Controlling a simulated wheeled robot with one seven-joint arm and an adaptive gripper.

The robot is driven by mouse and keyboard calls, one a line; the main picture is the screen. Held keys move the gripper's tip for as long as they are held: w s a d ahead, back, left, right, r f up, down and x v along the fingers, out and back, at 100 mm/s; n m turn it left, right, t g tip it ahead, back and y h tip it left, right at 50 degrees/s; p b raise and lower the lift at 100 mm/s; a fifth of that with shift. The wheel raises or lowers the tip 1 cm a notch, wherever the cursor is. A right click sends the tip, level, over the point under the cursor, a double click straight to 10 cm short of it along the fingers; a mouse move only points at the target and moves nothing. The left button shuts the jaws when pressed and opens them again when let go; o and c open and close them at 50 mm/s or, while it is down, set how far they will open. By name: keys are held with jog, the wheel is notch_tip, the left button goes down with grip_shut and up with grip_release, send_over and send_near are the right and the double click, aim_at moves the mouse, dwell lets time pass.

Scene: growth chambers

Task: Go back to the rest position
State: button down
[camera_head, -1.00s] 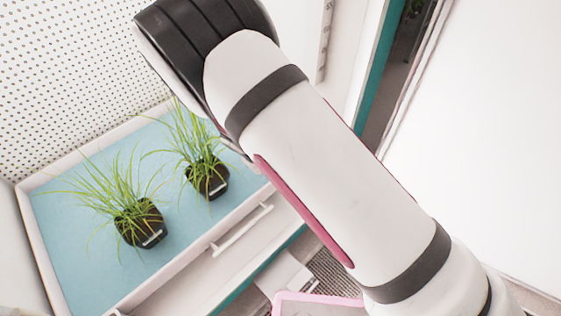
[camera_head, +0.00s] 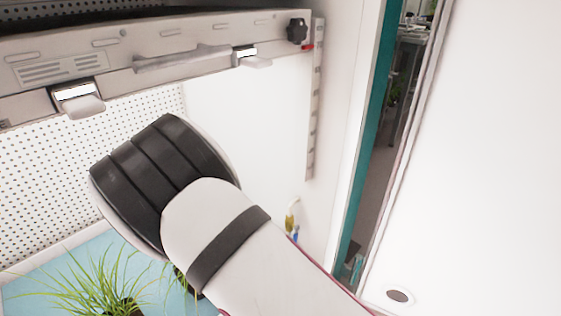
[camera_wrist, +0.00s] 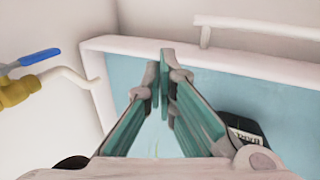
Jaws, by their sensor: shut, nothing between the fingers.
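My gripper (camera_wrist: 162,62) shows in the wrist view, its teal-padded fingers together at the tips with nothing held. It is over the blue-floored tray, close to the white rim (camera_wrist: 200,55). A black pot (camera_wrist: 240,128) with a label stands on the tray to the right of the fingers. In the head view my arm crosses the lower middle and hides the gripper. A grassy plant (camera_head: 90,285) shows at the bottom left on the blue tray (camera_head: 30,292). Most of the second plant is hidden behind my arm.
A brass valve with a blue handle (camera_wrist: 40,57) and white pipe sits left of the tray in the wrist view. A white door panel (camera_head: 480,150) stands at the right, beside a narrow gap (camera_head: 385,150).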

jog(key=s+d+r+m+g, duration=0.1)
jog(key=s+d+r+m, duration=0.1)
jog(key=d+r, duration=0.65)
jog(key=s+d+r+m+g+y, duration=0.1)
jog(key=s+d+r+m, duration=0.3)
jog(key=r, duration=0.7)
jog(key=d+r+m+g, duration=0.1)
jog(key=d+r, duration=0.7)
jog(key=r, duration=0.2)
jog(key=s+d+r+m+y, duration=0.1)
jog(key=s+d+r, duration=0.3)
jog(key=s, duration=0.2)
jog(key=s+d+r+m, duration=0.1)
jog(key=s+d+r, duration=0.3)
jog(key=s, duration=0.3)
jog(key=s+d+m, duration=0.2)
jog(key=s, duration=1.1)
notch_tip(320, 180, up, 34)
jog(key=t+p, duration=0.3)
jog(key=p, duration=2.8)
jog(key=shift+w+d+n+t+y, duration=0.25)
jog(key=shift+d+n+t+y, duration=0.05)
jog(key=shift+d+y, duration=0.1)
